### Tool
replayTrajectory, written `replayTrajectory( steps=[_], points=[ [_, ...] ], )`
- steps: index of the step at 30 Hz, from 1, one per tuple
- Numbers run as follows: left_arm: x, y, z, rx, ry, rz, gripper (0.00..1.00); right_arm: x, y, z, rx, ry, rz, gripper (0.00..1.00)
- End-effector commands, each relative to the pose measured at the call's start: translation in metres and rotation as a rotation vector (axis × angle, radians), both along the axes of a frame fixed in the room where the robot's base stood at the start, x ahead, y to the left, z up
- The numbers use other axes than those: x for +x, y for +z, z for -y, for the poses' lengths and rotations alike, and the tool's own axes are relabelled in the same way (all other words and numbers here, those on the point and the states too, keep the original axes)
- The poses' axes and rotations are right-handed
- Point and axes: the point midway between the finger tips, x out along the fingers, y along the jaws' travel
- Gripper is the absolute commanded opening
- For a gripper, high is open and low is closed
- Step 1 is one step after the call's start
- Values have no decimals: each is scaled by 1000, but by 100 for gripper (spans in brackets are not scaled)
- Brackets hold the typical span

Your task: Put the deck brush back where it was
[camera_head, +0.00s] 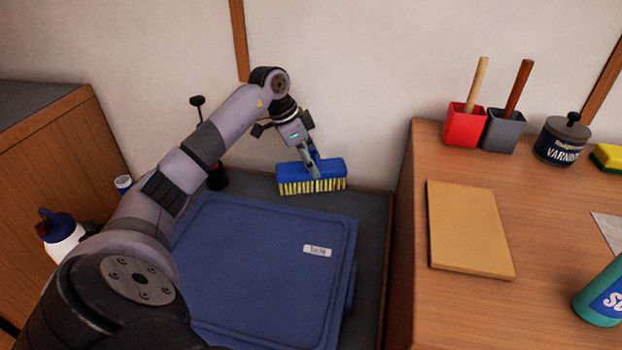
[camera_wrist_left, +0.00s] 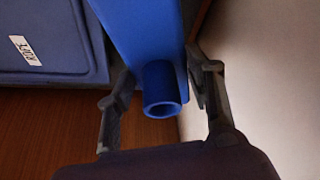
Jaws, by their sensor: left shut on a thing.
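The deck brush has a blue head (camera_head: 312,169) with pale yellow bristles pointing down. It is by the wall, just behind the blue lidded box. My left gripper (camera_head: 314,164) reaches it from above and is shut on it. In the left wrist view the blue brush head (camera_wrist_left: 139,32) with its short round socket (camera_wrist_left: 162,90) lies between the two fingers (camera_wrist_left: 160,75). The socket's open end faces the camera, and no long handle shows in it. I cannot tell whether the bristles touch the surface below. My right gripper is not in view.
The blue box (camera_head: 262,262) with a white label fills the low dark surface. A wooden counter (camera_head: 465,303) at right holds a red pot (camera_head: 463,128), grey pot (camera_head: 502,134), varnish tin (camera_head: 561,143), tan board (camera_head: 468,229) and green bottle (camera_head: 602,298). A white bottle (camera_head: 62,240) stands left.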

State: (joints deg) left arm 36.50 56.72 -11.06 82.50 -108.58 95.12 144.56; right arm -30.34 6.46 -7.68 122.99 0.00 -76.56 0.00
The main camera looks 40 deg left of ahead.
Motion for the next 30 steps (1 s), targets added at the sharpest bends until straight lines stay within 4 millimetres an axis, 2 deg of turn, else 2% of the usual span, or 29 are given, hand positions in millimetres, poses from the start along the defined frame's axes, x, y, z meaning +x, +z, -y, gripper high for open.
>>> replayTrajectory(
  steps=[5, 9, 12, 24, 25, 30],
  points=[
    [0, -15, 0, 0, 0, 0, 18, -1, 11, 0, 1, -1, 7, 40],
    [0, -37, 0, -1, 1, -1, 18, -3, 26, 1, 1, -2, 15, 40],
    [0, -45, 0, -1, 1, 1, 18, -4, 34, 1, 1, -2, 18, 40],
    [0, -49, 0, 1, 0, 1, 18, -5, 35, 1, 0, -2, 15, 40],
    [0, -50, 0, 1, -1, -1, 49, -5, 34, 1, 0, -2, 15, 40],
    [0, -49, 0, 2, -1, 0, 61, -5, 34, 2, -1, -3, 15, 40]
  ],
)
